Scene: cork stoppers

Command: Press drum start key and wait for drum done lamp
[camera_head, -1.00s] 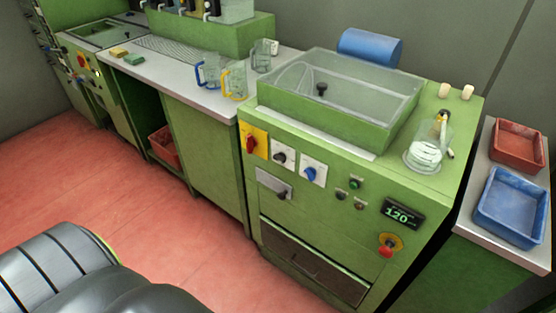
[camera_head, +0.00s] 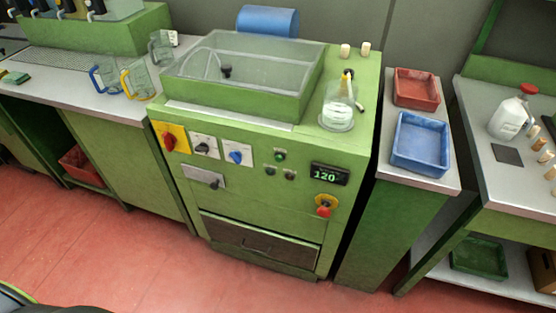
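The green drum machine (camera_head: 290,210) stands in the middle of the head view. Its front panel carries a green key (camera_head: 280,155) with two small dark round fittings (camera_head: 270,171) and (camera_head: 290,175) below it; I cannot tell which is the lamp. The display (camera_head: 328,174) reads 120. A red switch on a yellow plate (camera_head: 169,140), a black knob (camera_head: 203,147), a blue knob (camera_head: 236,157) and a red mushroom button (camera_head: 324,211) are also on the panel. A clear-lidded basin (camera_head: 245,80) is on top. Neither gripper shows.
A flask (camera_head: 338,110) and two corks (camera_head: 345,50) stand on the machine top. Jugs (camera_head: 140,82) are on the left counter. A red tray (camera_head: 416,89) and a blue tray (camera_head: 420,145) lie on the right stand. A bottle (camera_head: 510,117) stands farther right. Floor before the machine is clear.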

